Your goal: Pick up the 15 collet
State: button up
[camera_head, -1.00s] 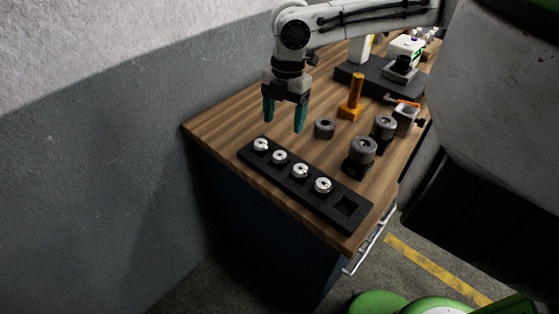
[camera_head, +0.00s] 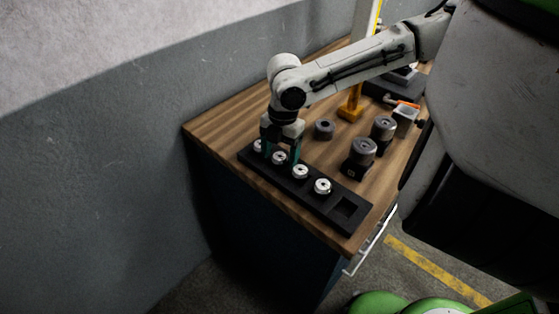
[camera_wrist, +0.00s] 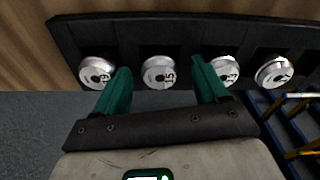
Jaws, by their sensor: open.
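The 15 collet (camera_wrist: 158,72) is a silver ring-like piece marked 15, second from the left in a black rack (camera_wrist: 68,38). In the head view the collet (camera_head: 279,158) shows low between my fingers. My gripper (camera_head: 280,150) is open, its two teal fingers pointing down over the rack, one on each side of this collet. In the wrist view the fingers of my gripper (camera_wrist: 160,68) reach to either side of it, with visible gaps. I cannot tell how far down the tips are.
Other collets sit on both sides in the rack: one at the left (camera_wrist: 97,73) and two at the right (camera_wrist: 223,70). The rack's right end has an empty socket (camera_head: 347,207). Dark grey cylindrical parts (camera_head: 363,150) and an orange post (camera_head: 351,108) stand behind on the wooden bench.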

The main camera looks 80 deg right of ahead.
jog(key=shift+c, duration=0.4)
jog(key=c, duration=1.2)
jog(key=shift+o, duration=0.2)
jog(key=shift+r, duration=0.1)
